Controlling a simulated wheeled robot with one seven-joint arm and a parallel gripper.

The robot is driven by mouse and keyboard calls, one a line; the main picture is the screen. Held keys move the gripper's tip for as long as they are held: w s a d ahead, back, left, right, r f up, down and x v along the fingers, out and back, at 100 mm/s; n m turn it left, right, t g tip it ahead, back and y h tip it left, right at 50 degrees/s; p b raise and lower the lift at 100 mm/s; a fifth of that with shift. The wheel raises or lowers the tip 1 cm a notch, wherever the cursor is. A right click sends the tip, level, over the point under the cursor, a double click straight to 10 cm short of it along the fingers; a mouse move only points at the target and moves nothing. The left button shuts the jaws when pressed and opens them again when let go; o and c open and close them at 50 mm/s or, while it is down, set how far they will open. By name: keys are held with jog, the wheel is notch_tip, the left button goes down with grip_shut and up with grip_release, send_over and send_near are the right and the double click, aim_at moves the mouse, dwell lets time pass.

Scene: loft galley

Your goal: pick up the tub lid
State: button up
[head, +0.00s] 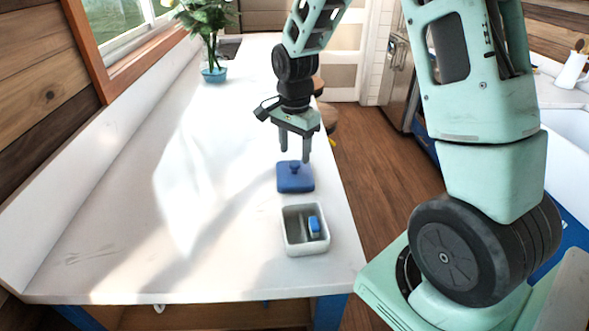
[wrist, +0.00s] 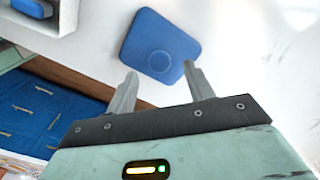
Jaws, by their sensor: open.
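The blue tub lid (head: 295,179) lies on the white counter, with a small round knob on its top. In the wrist view the lid (wrist: 165,38) is just beyond my fingertips, its knob a faint circle near the edge closest to me. My gripper (head: 295,155) points down above the lid, open and empty. In the wrist view my gripper (wrist: 160,77) shows its two fingers spread apart, with nothing between them. The white tub (head: 305,231) stands open on the near side of the lid, with a blue item (head: 314,227) inside.
The white counter (head: 150,190) is clear to the left of the lid. Its right edge runs close beside the lid and tub, above a wood floor (head: 385,180). A vase of flowers (head: 214,73) stands at the far end.

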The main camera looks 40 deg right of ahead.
aim_at(294, 163)
jog(key=shift+f+p, duration=0.4)
jog(key=shift+f, duration=1.3)
jog(key=c, duration=1)
jog(key=shift+c, duration=0.2)
jog(key=shift+r, duration=0.1)
notch_tip(294, 163, up, 10)
jog(key=b, duration=0.2)
